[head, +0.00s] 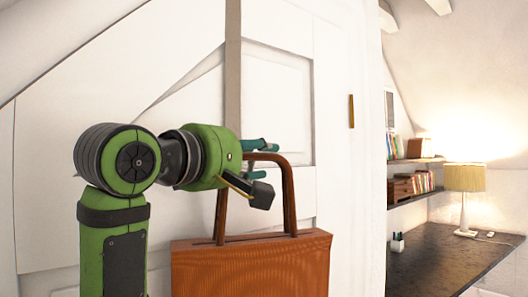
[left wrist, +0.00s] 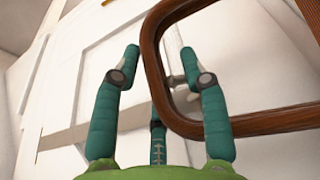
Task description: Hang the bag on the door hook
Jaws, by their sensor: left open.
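The orange-brown bag (head: 250,265) is upright in front of the white door (head: 275,85), its stiff handle (head: 290,200) standing up. My left gripper (head: 266,168) is open at the top of the handle. In the left wrist view the brown handle (left wrist: 152,65) passes between the spread teal fingers of the gripper (left wrist: 168,62), and the right finger overlaps it. A small metal piece, seemingly the door hook (left wrist: 178,80), shows inside the handle loop. I cannot tell whether the handle rests on it. In the head view the gripper covers that spot. My right gripper is out of view.
To the right is a dark desk (head: 440,262) with a lit lamp (head: 464,185). Shelves with books (head: 424,182) are on the wall behind it. A sloped ceiling (head: 60,35) comes down at the left. The door panel stands close behind the bag.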

